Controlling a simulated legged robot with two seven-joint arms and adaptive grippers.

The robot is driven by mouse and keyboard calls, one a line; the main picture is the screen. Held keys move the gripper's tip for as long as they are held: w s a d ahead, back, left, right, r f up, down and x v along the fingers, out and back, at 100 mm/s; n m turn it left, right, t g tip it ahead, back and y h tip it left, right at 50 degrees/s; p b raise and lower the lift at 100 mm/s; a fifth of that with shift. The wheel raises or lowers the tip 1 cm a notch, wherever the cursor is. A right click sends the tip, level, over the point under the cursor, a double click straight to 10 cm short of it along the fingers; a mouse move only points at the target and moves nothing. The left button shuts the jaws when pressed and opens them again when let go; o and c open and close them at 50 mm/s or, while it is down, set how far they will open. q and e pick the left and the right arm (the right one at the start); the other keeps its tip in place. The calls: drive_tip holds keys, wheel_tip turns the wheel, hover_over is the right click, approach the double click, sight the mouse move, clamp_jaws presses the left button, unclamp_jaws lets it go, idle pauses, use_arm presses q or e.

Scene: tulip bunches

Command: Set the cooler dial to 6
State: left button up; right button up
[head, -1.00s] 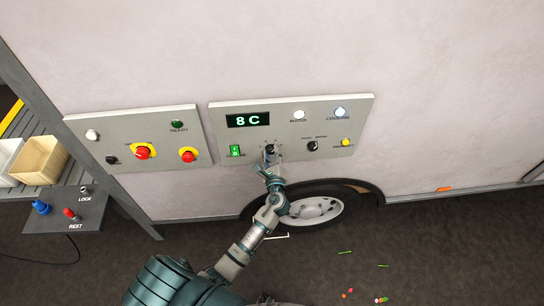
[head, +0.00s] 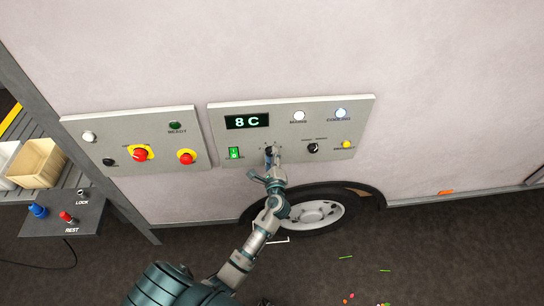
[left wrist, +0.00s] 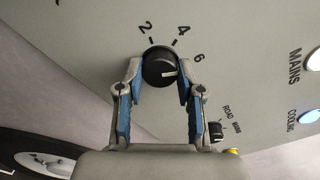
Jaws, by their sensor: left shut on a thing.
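The cooler dial (left wrist: 158,62) is a round black knob on the grey panel, with 2, 4 and 6 printed around it in the left wrist view. Its white pointer line points right, toward the side of the 6; exact alignment is hard to tell. My left gripper (left wrist: 158,82) is shut on the dial, with a blue-padded finger on either side. In the head view my left gripper (head: 271,160) covers much of the dial. The green display (head: 247,121) above it reads 8 C. My right gripper is not in view.
The panel also holds a green switch (head: 234,153), a black road/mains knob (head: 313,147), a yellow button (head: 347,145) and lamps marked mains and cooling (head: 340,113). A second panel with red knobs (head: 140,155) is at left. A wheel (head: 317,214) lies below.

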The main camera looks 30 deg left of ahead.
use_arm(q)
drive_tip(key=shift+f, duration=0.15)
drive_tip(key=o, duration=1.2)
drive_tip(key=shift+c, duration=0.2)
drive_tip(key=shift+s, duration=0.1)
drive_tip(key=v, duration=1.2)
